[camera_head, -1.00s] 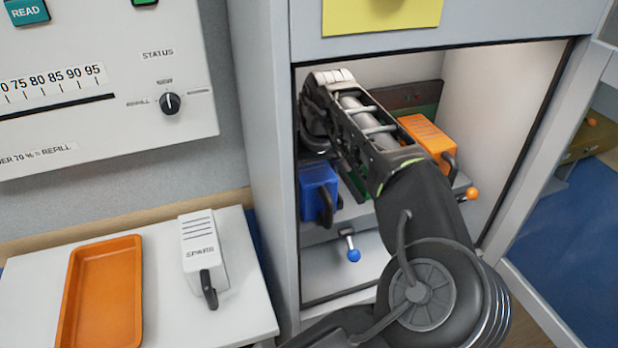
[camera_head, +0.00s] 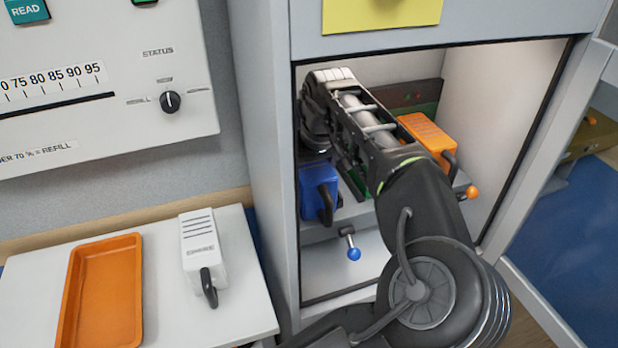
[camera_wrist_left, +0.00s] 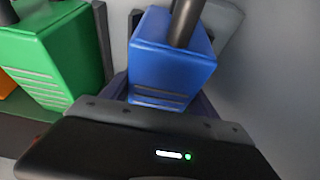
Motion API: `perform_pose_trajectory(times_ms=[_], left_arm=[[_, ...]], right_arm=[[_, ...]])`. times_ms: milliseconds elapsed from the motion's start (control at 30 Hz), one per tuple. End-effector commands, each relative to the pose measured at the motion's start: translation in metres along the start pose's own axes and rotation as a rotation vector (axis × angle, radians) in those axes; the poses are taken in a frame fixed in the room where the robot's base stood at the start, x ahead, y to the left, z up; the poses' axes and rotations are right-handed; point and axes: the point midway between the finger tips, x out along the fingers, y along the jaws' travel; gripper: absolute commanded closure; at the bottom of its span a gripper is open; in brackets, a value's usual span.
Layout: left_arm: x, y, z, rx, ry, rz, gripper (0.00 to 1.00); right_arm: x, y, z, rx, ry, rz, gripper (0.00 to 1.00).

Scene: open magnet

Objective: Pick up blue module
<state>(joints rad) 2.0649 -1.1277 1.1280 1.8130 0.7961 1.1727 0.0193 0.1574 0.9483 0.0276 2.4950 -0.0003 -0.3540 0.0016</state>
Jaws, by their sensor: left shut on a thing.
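The blue module (camera_head: 319,191) is a blue box with a black handle, at the left of the open cabinet bay. It also shows large in the left wrist view (camera_wrist_left: 172,62), its handle at the top of the picture. My left arm reaches into the bay, and my left gripper (camera_head: 315,150) is at the top of the blue module, shut on it. The fingertips are largely hidden. The module still sits at shelf level, and I cannot tell whether it is clear of the shelf. My right gripper is not in view.
An orange module (camera_head: 428,135) stands right of my arm; a green module (camera_wrist_left: 55,55) is beside the blue one. A blue-knobbed lever (camera_head: 353,254) and an orange knob (camera_head: 472,193) project from the shelf front. Outside left are an empty orange tray (camera_head: 103,295) and a white spare module (camera_head: 203,245).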

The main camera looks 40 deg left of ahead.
Motion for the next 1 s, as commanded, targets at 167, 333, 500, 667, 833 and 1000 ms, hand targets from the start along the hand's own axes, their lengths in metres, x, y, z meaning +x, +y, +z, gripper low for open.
perform_pose_trajectory(times_ms=[167, 333, 500, 667, 833, 1000], left_arm=[[0.0, 0.0, 0.0, 0.0, 0.0, 0.0, 0.55], [0.0, 0.0001, 0.0, 0.0, 0.0, 0.0, 0.69], [0.0, 0.0001, 0.0, 0.0, 0.0, 0.0, 0.83], [0.0, 0.0001, 0.0, 0.0, 0.0, 0.0, 0.96], [-0.0006, 0.0002, -0.0007, 0.0, 0.002, 0.001, 0.98], [-0.0017, -0.0004, -0.0007, 0.0, 0.002, 0.001, 0.98]], right_arm=[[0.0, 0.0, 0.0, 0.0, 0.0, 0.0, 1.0], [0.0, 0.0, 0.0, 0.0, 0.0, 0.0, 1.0], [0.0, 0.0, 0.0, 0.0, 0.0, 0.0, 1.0], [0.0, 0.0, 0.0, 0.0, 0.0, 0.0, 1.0], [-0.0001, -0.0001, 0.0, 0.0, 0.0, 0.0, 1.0], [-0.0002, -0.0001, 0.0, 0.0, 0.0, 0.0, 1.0]])
